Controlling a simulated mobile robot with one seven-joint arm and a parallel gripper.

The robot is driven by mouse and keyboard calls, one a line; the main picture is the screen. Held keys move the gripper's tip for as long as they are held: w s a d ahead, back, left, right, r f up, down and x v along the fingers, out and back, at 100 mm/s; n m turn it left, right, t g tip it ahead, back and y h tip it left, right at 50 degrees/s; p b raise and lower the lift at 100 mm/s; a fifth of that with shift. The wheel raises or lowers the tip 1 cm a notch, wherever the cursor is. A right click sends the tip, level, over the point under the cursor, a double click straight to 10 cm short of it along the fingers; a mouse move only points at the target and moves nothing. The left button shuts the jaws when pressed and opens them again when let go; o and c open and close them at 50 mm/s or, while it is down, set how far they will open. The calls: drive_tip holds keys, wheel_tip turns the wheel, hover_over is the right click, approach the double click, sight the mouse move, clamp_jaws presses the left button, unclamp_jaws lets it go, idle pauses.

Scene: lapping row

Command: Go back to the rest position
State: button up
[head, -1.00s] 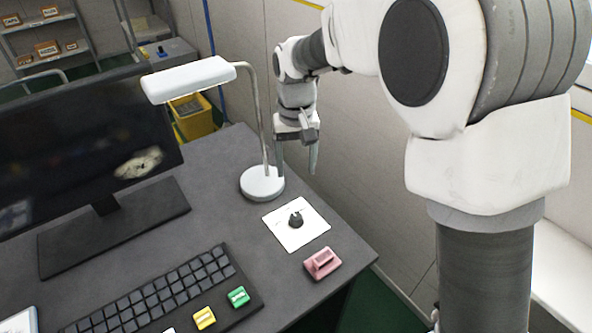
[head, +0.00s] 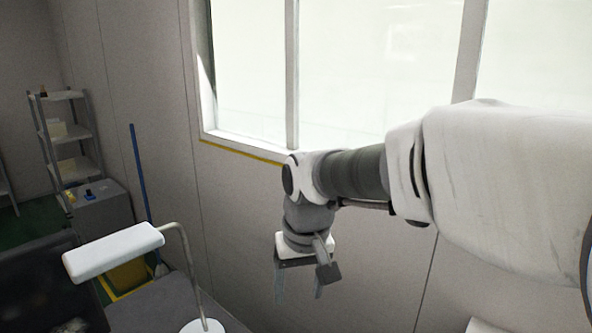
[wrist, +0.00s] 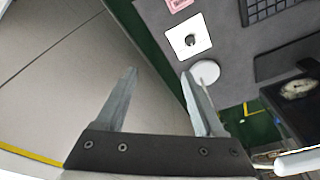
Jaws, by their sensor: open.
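My gripper (head: 299,287) is open and empty, with its fingers pointing down, in front of the wall under the window in the head view. In the wrist view my gripper (wrist: 160,85) shows two separated fingers with nothing between them. The desk (wrist: 228,40) lies beyond and to the right of the fingers there. The right finger overlaps the desk edge and the lamp base in the picture. The left finger shows against the pale wall.
A white desk lamp (head: 113,251) stands left of my gripper; its round base (wrist: 205,72) shows by the fingers. A white plate with a black knob (wrist: 189,41), a pink block (wrist: 178,4), a keyboard (wrist: 268,8) and a monitor (head: 45,285) are on the desk. Shelves (head: 70,135) stand far left.

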drive_tip(key=s+d+r+m+t+p, duration=0.1)
drive_tip(key=s+d+r+p, duration=0.1)
drive_tip(key=s+d+r, duration=0.2)
drive_tip(key=s+d+r+m+t+p, duration=0.1)
drive_tip(key=s+d+r+t+p, duration=0.1)
drive_tip(key=s+d, duration=0.7)
drive_tip(key=shift+s+d+r+m+t+h+p, duration=0.35)
drive_tip(key=shift+s+r+p, duration=0.2)
drive_tip(key=shift+s+r, duration=0.35)
drive_tip(key=shift+a, duration=0.1)
